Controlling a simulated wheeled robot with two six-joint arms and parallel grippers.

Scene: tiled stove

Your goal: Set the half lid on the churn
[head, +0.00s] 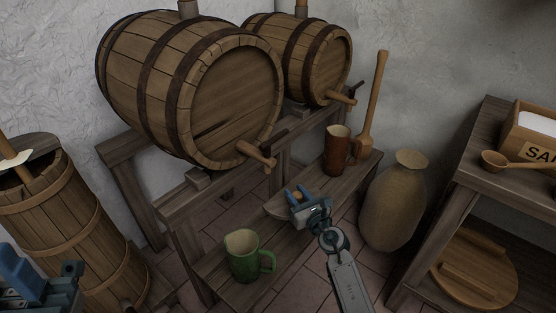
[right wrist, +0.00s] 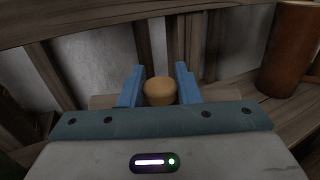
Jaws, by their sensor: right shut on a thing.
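The wooden churn (head: 75,215) stands at the left, hooped and upright, with a pale pole (head: 10,150) rising from its top. A dark wooden piece covers the back of its mouth; the front looks open. My right gripper (head: 298,196) is far to the right of the churn, over the low bench. It is shut on the round knob of the half lid (right wrist: 160,92). The lid's curved edge shows left of the gripper in the head view (head: 275,208); I cannot tell whether it touches the bench. My left gripper (head: 45,275) is partly in view in front of the churn, its jaw gap unclear.
Two barrels (head: 235,95) (head: 318,65) with taps lie on a wooden rack. A green jug (head: 243,257) and a brown mug (head: 337,150) stand on the low bench (head: 222,268). A sack-coloured jar (head: 393,205) and a side table (head: 480,165) are at the right.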

